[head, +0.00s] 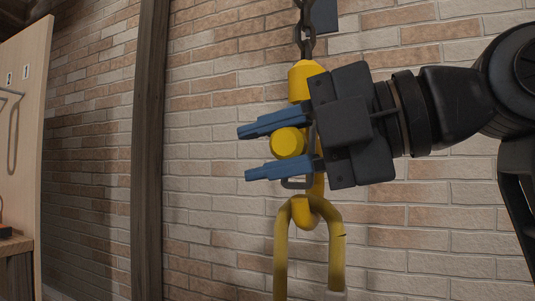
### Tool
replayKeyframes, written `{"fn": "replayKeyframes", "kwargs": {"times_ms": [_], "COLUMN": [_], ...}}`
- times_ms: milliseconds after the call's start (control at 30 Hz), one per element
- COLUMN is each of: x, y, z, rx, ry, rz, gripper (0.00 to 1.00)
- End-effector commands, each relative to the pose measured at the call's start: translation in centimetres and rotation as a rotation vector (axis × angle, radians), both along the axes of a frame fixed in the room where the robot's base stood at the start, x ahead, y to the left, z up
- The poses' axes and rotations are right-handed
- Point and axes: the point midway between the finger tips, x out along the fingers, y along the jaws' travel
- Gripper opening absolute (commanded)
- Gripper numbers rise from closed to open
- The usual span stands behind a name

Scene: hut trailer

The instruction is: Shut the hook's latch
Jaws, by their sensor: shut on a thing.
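A yellow hook (302,82) hangs from a dark chain in the head view. Its body runs down behind my gripper, and its lower bend (305,213) carries a yellow shackle (338,245). My gripper (246,154) comes in from the right, with one blue finger above and one below a round yellow part (287,143) of the hook. It is shut on that part. A thin dark bent bar (296,184) shows just below the lower finger; I cannot tell whether it belongs to the latch. The latch is not clearly visible, and my gripper hides the hook's middle.
The chain (306,35) runs up out of view. A brick wall (220,220) stands behind, with a dark wooden post (149,150) to the left. A pale panel (30,130) and a wooden bench (15,246) are at the far left. The space left of the hook is free.

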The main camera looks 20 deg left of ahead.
Motion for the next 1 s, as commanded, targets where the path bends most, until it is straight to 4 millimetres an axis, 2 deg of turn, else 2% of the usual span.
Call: {"fn": "replayKeyframes", "kwargs": {"times_ms": [467,500,567,867,1000], "x": [0.2,0.2,0.2,0.1,0.1], "y": [0.0,0.0,0.0,-0.1,-1.3], "z": [0.0,0.0,0.0,0.0,0.3], "rx": [-0.001,-0.001,-0.001,0.0,0.001], "ry": [-0.014,-0.014,-0.013,-0.012,-0.011], "rz": [-0.003,-0.003,-0.004,-0.002,-0.003], "gripper": [0.0,0.37,0.42,0.43,0.43]}}
